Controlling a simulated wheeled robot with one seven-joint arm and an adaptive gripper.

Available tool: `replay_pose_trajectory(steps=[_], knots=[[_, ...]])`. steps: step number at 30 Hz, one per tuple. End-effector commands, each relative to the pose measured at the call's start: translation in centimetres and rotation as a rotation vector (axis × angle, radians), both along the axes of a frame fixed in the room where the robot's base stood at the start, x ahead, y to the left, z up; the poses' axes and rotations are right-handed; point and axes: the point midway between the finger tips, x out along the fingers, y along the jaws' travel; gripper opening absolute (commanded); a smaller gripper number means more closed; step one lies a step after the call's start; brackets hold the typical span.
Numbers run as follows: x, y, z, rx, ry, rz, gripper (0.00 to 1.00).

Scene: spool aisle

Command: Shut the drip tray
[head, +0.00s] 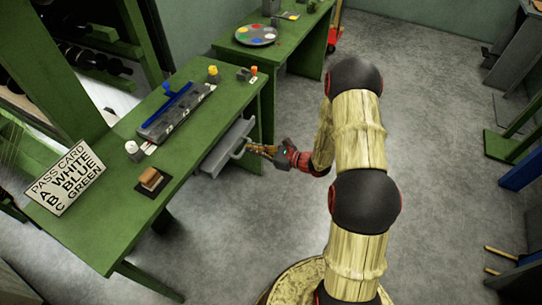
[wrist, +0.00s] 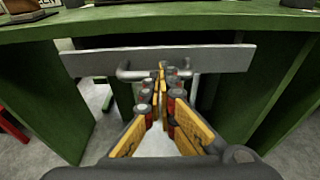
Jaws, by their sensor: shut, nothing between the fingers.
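The drip tray (head: 222,152) is a grey drawer-like tray under the front edge of the green table, and in the head view it sticks out from below the tabletop. Its flat grey front (wrist: 215,58) with a bar handle (wrist: 130,73) faces me in the wrist view. The handle also shows in the head view (head: 238,153). My gripper (head: 252,148) is shut and empty, with its fingertips (wrist: 161,72) at the middle of the handle. I cannot tell whether they touch it. The fingers hide the middle of the handle.
The green table (head: 97,225) carries a sign (head: 65,178), a brown block on a dark pad (head: 151,180), a white knob (head: 132,148) and a grey rail with a blue lever (head: 176,100). A second green table (head: 290,42) stands behind.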

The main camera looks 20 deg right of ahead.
Motion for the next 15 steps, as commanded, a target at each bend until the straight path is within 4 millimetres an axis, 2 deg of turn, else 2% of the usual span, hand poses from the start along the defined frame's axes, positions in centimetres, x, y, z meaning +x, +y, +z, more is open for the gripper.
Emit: replay_pose_trajectory(steps=[1, 6, 15], knots=[[0.9, 0.9, 0.0, 0.000, -0.001, 0.004, 0.00], [3.3, 2.6, 0.0, -0.001, -0.002, 0.002, 0.00], [4.8, 3.7, 0.0, 0.001, -0.001, 0.000, 0.00]])
